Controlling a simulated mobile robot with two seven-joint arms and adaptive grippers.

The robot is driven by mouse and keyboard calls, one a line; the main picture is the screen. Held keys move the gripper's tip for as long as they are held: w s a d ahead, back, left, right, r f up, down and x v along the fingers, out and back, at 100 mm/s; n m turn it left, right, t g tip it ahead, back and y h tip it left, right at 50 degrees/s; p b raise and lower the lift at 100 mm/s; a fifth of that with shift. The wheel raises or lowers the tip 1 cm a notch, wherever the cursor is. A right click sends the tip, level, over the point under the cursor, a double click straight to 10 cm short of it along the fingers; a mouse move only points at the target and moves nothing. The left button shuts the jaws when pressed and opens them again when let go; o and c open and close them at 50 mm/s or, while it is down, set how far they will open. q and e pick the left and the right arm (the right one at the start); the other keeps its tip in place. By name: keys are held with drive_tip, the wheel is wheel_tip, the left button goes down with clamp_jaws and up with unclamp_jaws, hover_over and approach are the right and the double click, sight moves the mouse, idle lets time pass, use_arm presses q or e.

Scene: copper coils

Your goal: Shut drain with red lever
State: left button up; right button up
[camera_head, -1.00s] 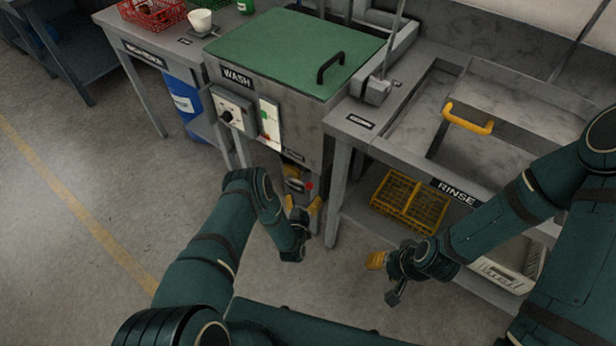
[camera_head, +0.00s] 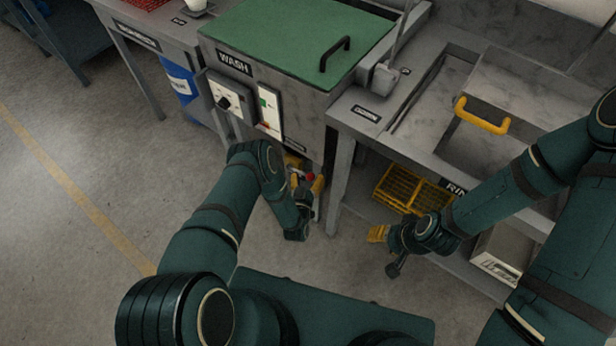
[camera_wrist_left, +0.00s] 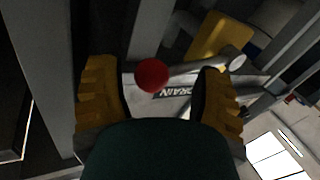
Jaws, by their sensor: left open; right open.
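The red ball knob of the drain lever (camera_head: 310,176) shows at the lower front of the wash tank, by my left gripper (camera_head: 305,180). In the left wrist view the red knob (camera_wrist_left: 152,75) lies between the two yellow fingers of my open left gripper (camera_wrist_left: 160,95), nearer the left finger. A plate lettered DRAIN (camera_wrist_left: 178,92) is behind it. I cannot tell whether a finger touches the knob. My right gripper (camera_head: 378,234) is open and empty, low in front of the rinse bench. The drain valve itself is mostly hidden by my left arm.
The wash tank (camera_head: 300,110) has a green lid (camera_head: 285,45) and a control panel on its front. A bench leg (camera_head: 338,185) stands just right of my left gripper. A yellow crate (camera_head: 402,188) sits on the shelf under the rinse bench. Open floor lies at left.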

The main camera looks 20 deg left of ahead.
use_arm(q)
clamp_jaws()
